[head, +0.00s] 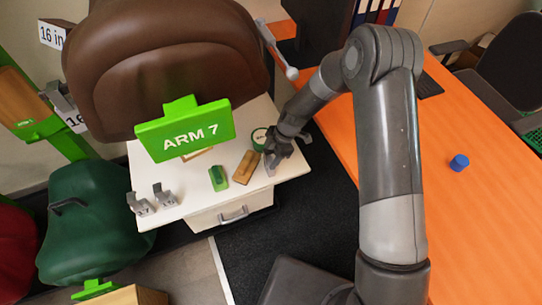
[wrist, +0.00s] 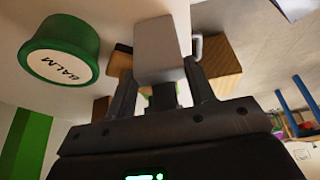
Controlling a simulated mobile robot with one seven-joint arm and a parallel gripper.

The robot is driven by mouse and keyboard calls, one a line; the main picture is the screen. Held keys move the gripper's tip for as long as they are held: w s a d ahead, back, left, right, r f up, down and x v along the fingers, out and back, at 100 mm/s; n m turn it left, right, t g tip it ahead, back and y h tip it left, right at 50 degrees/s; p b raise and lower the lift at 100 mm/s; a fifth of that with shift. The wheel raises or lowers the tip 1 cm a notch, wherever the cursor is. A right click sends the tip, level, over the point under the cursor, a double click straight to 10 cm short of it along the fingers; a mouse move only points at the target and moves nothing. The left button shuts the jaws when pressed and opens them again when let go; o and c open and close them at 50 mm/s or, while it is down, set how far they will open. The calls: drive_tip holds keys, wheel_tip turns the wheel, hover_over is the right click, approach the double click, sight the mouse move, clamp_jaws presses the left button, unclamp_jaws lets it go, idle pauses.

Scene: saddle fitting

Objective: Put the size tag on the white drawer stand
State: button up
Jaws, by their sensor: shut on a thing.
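The white drawer stand (head: 196,203) is in the middle of the head view, with a grey-handled drawer in its front. My gripper (head: 273,156) is at the right part of its top. In the wrist view my gripper (wrist: 165,88) is shut on a plain grey block-like piece (wrist: 160,45), which looks like the size tag; no lettering on it shows. In the head view the piece (head: 270,168) is mostly hidden by the fingers, and I cannot tell whether it touches the top.
A green balm tin (head: 260,138), wooden brush (head: 245,167) and green brush (head: 218,178) lie close by. Two grey clips (head: 140,205) stand at the front left. A brown saddle (head: 165,60) and green ARM 7 sign (head: 186,131) rise behind. An orange table (head: 480,215) is right.

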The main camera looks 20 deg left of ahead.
drive_tip(key=shift+f, duration=0.1)
drive_tip(key=o, duration=1.3)
drive_tip(key=v, duration=1.2)
